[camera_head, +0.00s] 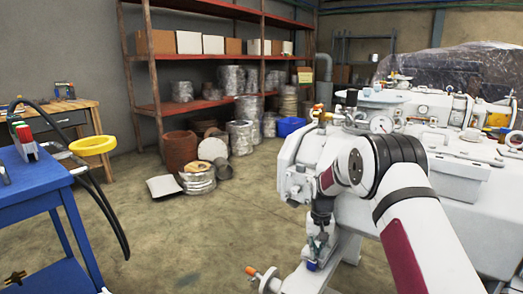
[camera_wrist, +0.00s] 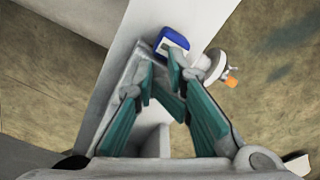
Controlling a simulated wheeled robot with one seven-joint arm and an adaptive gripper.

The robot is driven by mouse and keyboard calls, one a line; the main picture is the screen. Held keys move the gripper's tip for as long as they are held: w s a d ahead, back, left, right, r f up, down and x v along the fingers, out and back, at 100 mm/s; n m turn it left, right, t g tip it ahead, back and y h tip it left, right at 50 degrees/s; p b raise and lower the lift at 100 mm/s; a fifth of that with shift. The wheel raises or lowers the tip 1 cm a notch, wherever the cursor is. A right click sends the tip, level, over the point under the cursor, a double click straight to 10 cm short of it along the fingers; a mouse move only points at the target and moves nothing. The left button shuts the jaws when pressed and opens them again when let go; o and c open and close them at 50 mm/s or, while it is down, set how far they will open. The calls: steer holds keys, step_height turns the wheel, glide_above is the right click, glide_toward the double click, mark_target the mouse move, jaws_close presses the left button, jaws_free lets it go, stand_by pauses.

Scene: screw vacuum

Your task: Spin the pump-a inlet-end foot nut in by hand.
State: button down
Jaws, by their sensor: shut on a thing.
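The white pump (camera_head: 400,215) stands at the right in the head view, with my arm across its front. Its white foot beam (camera_head: 338,262) runs below the inlet end and also fills the middle of the wrist view (camera_wrist: 190,18). My gripper (camera_head: 317,252) points down at the foot. In the wrist view its teal fingers (camera_wrist: 161,72) are close together at the tips. A small blue piece, apparently the foot nut (camera_wrist: 174,39), shows at the tips, and in the head view as a blue spot (camera_head: 312,265). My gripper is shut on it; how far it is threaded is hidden.
A white fitting with an orange tip (camera_head: 258,273) sticks out by the foot; it also shows in the wrist view (camera_wrist: 222,70). A blue cart (camera_head: 35,190) stands at the left. Red shelving (camera_head: 205,105) lines the back.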

steer(key=shift+s+a+f, duration=0.15)
steer(key=shift+s+a, duration=0.1)
steer(key=shift+a, duration=0.05)
steer(key=shift+s+a, duration=0.15)
steer(key=shift+s, duration=0.05)
steer(key=shift+w+d+r+p, duration=0.1)
steer(key=shift+r+p, duration=0.95)
steer(key=shift+r, duration=0.55)
steer(key=shift+d+r+p, duration=0.1)
steer(key=shift+r+p, duration=0.9)
steer(key=shift+r, duration=0.6)
steer(key=d+b, duration=0.2)
steer(key=b, duration=0.1)
steer(key=shift+w+r, duration=0.2)
step_height(320, 180, down, 4)
steer(key=b, duration=0.3)
steer(key=shift+d+f+b, duration=0.1)
steer(key=shift+b, duration=0.25)
steer(key=shift+s+f, duration=0.1)
steer(key=shift+f, duration=1.1)
